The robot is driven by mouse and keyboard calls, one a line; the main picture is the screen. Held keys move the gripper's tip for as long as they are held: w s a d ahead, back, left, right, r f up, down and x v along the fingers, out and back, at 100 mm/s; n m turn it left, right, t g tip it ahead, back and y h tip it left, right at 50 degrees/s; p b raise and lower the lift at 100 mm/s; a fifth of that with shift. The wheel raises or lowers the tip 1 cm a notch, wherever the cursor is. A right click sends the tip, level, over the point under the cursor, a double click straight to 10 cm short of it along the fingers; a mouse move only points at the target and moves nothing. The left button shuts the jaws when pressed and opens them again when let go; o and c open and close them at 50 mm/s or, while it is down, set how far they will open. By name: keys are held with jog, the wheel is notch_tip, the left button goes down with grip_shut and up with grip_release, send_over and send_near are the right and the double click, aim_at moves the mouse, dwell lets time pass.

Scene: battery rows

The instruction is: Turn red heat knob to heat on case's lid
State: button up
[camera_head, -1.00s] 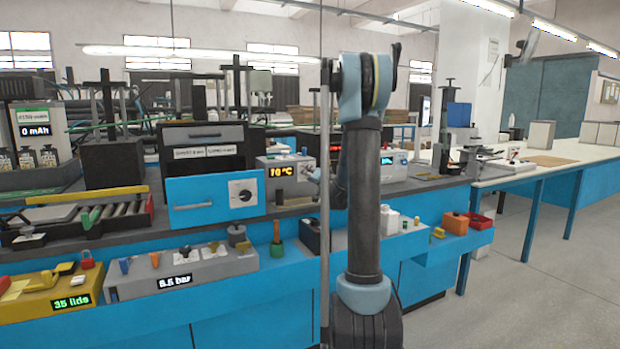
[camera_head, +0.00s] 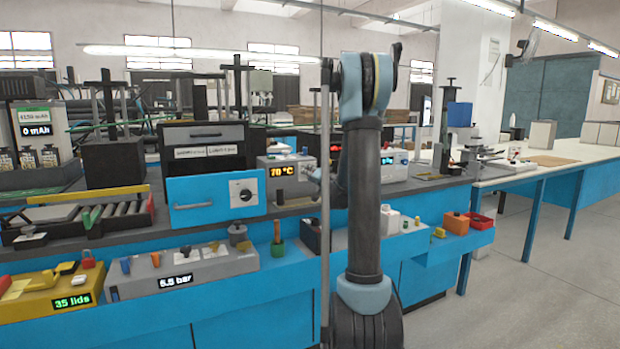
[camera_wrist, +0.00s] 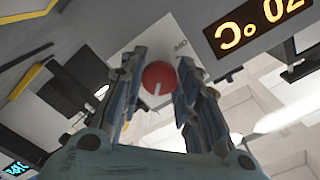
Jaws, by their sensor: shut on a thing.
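The red knob (camera_wrist: 160,78) sits on a light panel in the wrist view, its white pointer line aimed toward the bottom of that picture. My gripper (camera_wrist: 156,84) has one finger on each side of the knob and is shut on it. A small label, too small to read surely, is beside the knob at upper right. The orange temperature display (camera_wrist: 258,25) is close by and appears upside down. In the head view the grey case (camera_head: 268,165) shows 70 °C. The knob and my fingers are not clearly visible there. I cannot tell which part is the lid.
A blue-fronted oven (camera_head: 215,200) stands left of the grey case. A white box (camera_head: 395,168) with a cyan and red display is right, partly behind my arm. A grey 5.5 bar panel (camera_head: 190,268) and yellow 35 lids box (camera_head: 45,290) are on the lower shelf.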

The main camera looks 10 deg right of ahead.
jog(key=shift+s+m, duration=0.1)
jog(key=shift+m, duration=3.9)
jog(key=o, duration=1.1)
jog(key=v, duration=1.1)
jog(key=shift+s+d, duration=0.15)
jog(key=shift+s, duration=0.2)
